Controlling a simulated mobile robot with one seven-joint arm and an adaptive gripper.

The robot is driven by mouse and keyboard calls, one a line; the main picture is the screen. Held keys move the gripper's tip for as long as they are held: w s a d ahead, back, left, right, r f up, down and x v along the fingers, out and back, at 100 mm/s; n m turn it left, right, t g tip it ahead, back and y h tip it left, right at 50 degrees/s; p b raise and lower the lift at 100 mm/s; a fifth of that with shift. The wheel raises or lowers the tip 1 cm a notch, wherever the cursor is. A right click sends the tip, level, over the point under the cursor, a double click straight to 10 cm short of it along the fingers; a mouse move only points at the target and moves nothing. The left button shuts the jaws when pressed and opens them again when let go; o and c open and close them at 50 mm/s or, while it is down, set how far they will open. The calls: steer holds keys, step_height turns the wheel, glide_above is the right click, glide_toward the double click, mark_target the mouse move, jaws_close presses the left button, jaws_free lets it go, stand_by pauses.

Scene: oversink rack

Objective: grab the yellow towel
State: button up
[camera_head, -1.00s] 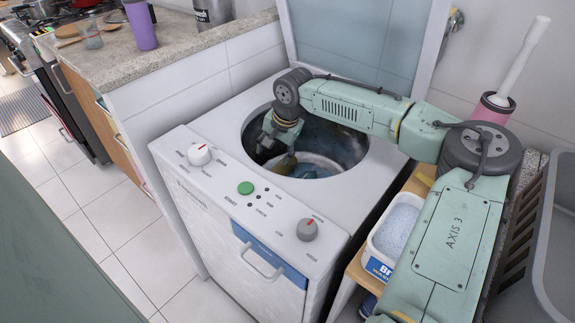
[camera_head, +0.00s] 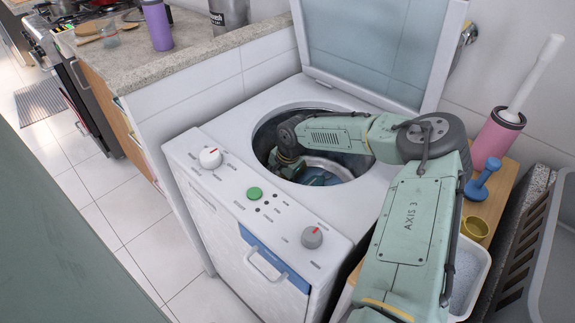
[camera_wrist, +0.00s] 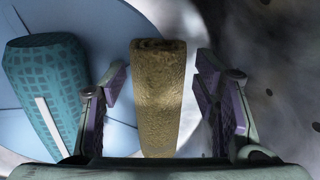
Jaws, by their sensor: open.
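The yellow towel (camera_wrist: 158,110) is a rolled, mustard-coloured bundle in the wrist view. It stands between the two fingers of my gripper (camera_wrist: 160,73), with a gap showing on each side. My gripper is open, with purple pads facing the towel. In the head view my wrist (camera_head: 290,135) reaches down into the washing machine's round opening (camera_head: 345,166). My fingers and the yellow towel cannot be clearly made out there.
A teal patterned rolled cloth (camera_wrist: 45,90) lies left of my left finger on a pale blue surface. The metal drum wall (camera_wrist: 270,60) is close on the right. The machine's lid (camera_head: 375,45) stands open. A pink brush holder (camera_head: 495,140) stands at right.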

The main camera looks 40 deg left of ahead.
steer(key=shift+f, duration=0.25)
steer(key=shift+c, duration=0.4)
steer(key=c, duration=0.8)
steer(key=shift+r, duration=0.15)
steer(key=shift+c, duration=0.2)
